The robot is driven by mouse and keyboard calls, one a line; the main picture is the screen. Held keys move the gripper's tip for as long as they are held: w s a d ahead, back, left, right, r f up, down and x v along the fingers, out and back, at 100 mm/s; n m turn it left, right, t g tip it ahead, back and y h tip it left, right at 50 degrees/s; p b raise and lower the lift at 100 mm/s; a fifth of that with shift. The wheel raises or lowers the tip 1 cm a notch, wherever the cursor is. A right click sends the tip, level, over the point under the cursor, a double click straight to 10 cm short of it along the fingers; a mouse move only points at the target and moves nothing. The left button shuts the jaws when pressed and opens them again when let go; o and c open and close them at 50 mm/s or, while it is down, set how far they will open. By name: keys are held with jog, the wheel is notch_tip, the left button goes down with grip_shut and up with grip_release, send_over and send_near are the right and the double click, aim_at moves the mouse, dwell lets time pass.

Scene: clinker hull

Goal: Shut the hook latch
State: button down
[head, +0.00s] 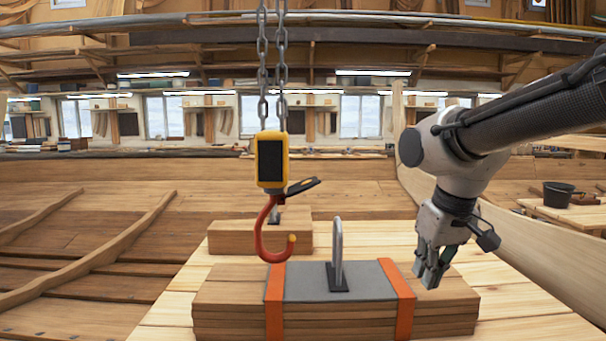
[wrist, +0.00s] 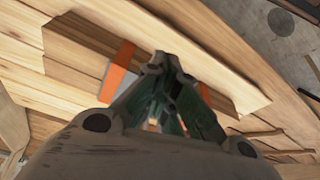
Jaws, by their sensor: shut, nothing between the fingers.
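The red hook (head: 264,235) hangs below a yellow and black block (head: 270,160) on chains in the head view. Its dark hook latch (head: 302,187) sticks out to the right and slightly up, well above the hook's tip, so the hook's mouth stands open. A grey metal loop (head: 337,245) stands upright on a grey plate to the right of the hook, and the hook's tip appears apart from it. My gripper (head: 430,272) is shut and empty, pointing down, right of the loop and lower than the latch. The wrist view shows its fingers (wrist: 165,80) together; hook and latch are not visible there.
Stacked planks (head: 230,305) lie under the plate, bound by orange straps (head: 398,295), one also in the wrist view (wrist: 118,70). A smaller wood stack (head: 230,238) lies behind. A black bucket (head: 560,194) stands far right. Open air separates my gripper and the hook above the loop.

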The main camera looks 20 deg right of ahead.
jog(key=w+a+r+n+y, duration=0.1)
jog(key=w+r, duration=0.3)
jog(key=w, duration=0.6)
jog(key=w+a+r, duration=0.2)
jog(key=w+r, duration=0.1)
jog(key=w, duration=0.6)
jog(key=n+g+y, duration=0.2)
jog(key=n+y, duration=0.1)
jog(key=n, duration=1.1)
send_near(297, 184)
jog(key=x, duration=0.4)
jog(key=shift+w+f, duration=0.25)
jog(key=shift+f, duration=0.05)
jog(key=shift+d, duration=0.1)
